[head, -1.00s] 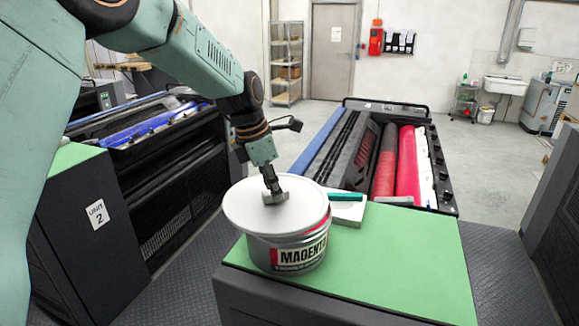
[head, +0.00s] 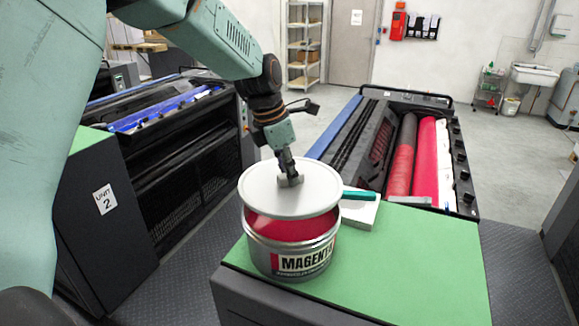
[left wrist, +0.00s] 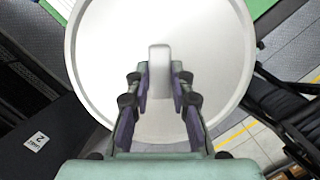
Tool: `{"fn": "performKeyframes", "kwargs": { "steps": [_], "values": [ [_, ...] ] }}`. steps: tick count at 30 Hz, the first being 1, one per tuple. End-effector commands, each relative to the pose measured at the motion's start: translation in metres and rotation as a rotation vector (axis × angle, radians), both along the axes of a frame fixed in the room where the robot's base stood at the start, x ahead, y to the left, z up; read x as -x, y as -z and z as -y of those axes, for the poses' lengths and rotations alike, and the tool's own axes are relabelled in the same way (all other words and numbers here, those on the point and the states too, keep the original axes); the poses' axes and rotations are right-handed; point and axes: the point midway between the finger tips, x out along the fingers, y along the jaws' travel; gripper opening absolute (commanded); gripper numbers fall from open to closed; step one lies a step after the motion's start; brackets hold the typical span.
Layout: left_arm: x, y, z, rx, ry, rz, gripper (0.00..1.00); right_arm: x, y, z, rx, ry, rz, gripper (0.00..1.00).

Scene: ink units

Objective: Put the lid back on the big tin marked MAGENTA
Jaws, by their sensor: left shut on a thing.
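The big tin marked MAGENTA (head: 285,262) stands upright on the green top, open, with magenta ink (head: 290,228) visible inside. Its round white-grey lid (head: 262,196) hangs above it, roughly level, with a clear gap between lid and rim. The lid covers the far part of the opening from view. My left gripper (head: 289,180) is shut on the lid's small central handle. In the left wrist view the fingers (left wrist: 160,82) sit on either side of the handle (left wrist: 159,58), and the lid hides the tin. My right gripper is not in view.
A white block (head: 359,212) with a teal-handled tool (head: 359,195) lies just behind the tin, close to the lid's right edge. The green top (head: 400,262) is clear to the right. Behind is a press unit with red and white rollers (head: 424,160). Unit 2 (head: 105,200) stands left.

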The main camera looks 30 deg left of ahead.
Motion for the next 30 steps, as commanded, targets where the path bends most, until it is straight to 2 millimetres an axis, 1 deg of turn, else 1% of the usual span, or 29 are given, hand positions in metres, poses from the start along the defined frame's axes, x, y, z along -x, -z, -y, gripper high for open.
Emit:
{"fn": "performKeyframes", "kwargs": {
  "steps": [8, 18, 24, 30],
  "values": [
    [0.002, 0.024, 0.0, 0.001, 0.001, -0.002, 0.0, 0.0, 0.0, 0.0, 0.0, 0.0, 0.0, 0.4],
    [-0.001, 0.05, 0.0, 0.0, 0.0, 0.0, 0.0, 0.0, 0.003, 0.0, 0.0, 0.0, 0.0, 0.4],
    [-0.002, 0.058, 0.0, 0.0, 0.001, 0.0, 0.0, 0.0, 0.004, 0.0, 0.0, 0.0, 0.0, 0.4],
    [-0.002, 0.059, 0.0, 0.0, 0.001, 0.0, 0.0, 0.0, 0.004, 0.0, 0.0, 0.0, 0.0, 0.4]
  ]
}}
